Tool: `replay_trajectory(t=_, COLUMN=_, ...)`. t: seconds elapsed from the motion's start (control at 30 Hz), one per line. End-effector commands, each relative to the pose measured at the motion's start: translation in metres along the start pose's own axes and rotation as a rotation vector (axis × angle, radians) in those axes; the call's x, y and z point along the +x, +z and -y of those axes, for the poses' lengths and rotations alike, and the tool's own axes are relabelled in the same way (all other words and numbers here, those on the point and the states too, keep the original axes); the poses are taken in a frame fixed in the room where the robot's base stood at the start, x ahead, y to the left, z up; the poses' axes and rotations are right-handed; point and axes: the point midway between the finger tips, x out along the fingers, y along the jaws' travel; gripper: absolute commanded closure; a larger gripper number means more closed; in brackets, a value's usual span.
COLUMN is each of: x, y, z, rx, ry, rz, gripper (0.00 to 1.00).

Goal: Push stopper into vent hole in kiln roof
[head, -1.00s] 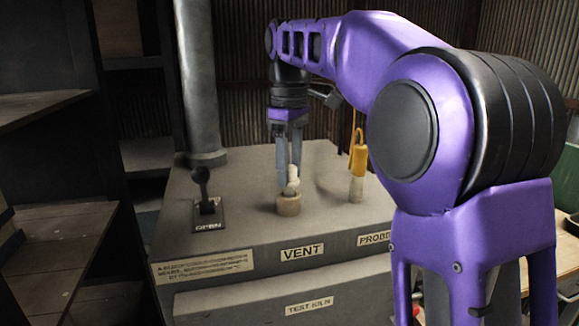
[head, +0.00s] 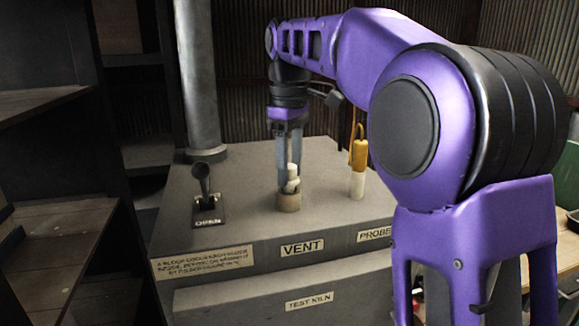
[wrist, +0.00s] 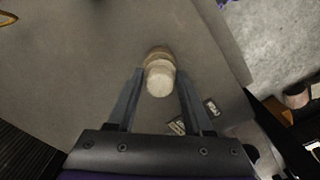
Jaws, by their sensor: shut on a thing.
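The stopper (head: 292,183) is a small off-white piece with a knob-like top, standing at the top of a tan vent collar (head: 289,202) on the kiln roof, behind the VENT label. My gripper (head: 290,174) points straight down and its fingers are shut on the stopper. In the wrist view, the stopper's pale round top (wrist: 160,82) lies between the two fingers, with the collar (wrist: 158,53) just beyond it. The stopper's lower end meets the collar's rim; I cannot tell how deep it sits. The hole is hidden.
A black lever (head: 203,180) with an OPEN plate stands left of the vent. A yellow-handled probe (head: 358,160) in a pale sleeve stands to the right. A grey flue pipe (head: 200,80) rises at the back left. The roof around the collar is bare.

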Motion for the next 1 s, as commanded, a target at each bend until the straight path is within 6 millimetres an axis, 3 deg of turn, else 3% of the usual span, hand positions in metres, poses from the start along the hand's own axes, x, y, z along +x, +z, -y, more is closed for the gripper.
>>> replay_trajectory(t=1.0, x=0.015, y=0.000, z=0.000, rx=0.000, ry=0.000, rz=0.000, gripper=1.00)
